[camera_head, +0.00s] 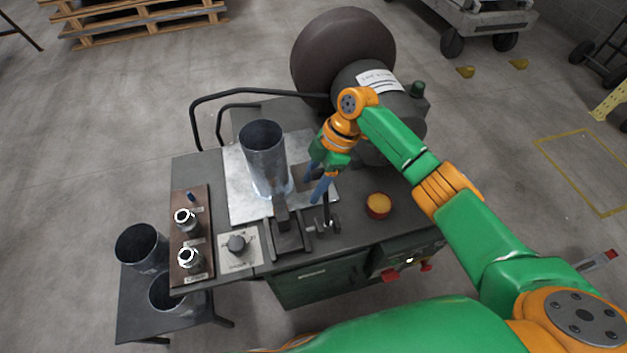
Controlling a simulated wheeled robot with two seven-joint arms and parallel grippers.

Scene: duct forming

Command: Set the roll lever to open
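A dark upright lever (326,212) stands on a small bracket at the front of the machine table, right of a dark clamp-like block (289,232); I cannot tell for sure that it is the roll lever. My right gripper (316,188) reaches down from the right, just above and behind this lever. Its two blue fingers are apart, with nothing visible between them. I cannot tell whether a finger touches the lever. A dark round knob (237,243) sits on a pale labelled plate further left; its lettering is too small to read. My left gripper is out of view.
A metal duct (263,155) stands upright on a metal sheet (240,204) on the table. A brown board (205,222) with shiny fittings lies at left, and an orange-topped button (378,204) at right. A large dark drum (340,45) stands behind. More ducts (140,246) sit on a low stand.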

